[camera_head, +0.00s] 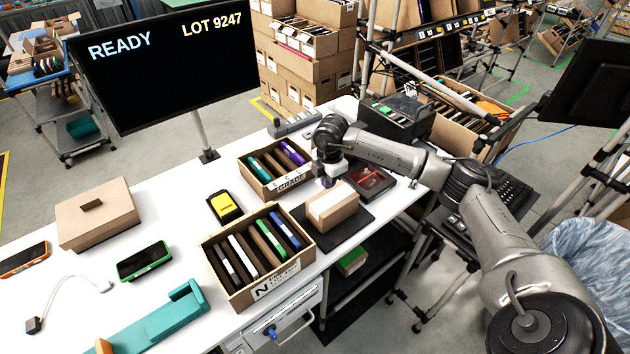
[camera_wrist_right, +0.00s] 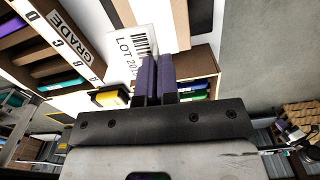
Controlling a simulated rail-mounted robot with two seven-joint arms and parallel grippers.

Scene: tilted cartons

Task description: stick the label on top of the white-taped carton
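The white-taped carton (camera_head: 333,207) is a small brown box with a pale tape strip along its top. It sits on a dark mat (camera_head: 350,234) near the table's right edge. My right gripper (camera_head: 328,182) is above the carton's far side, apart from it. In the right wrist view its purple fingers (camera_wrist_right: 159,78) are close together on a white label (camera_wrist_right: 130,52) with a barcode and "LOT 20…"; the fingers hide part of it. The carton's brown and white top (camera_wrist_right: 165,12) shows past the label. My left gripper is not in view.
A GRADE box (camera_head: 275,169) stands behind the carton and an open box marked N (camera_head: 250,288) at its left. A black-and-red device (camera_head: 371,182) lies close at the right. A yellow-and-black device (camera_head: 224,206) lies left. The table's left front is partly clear.

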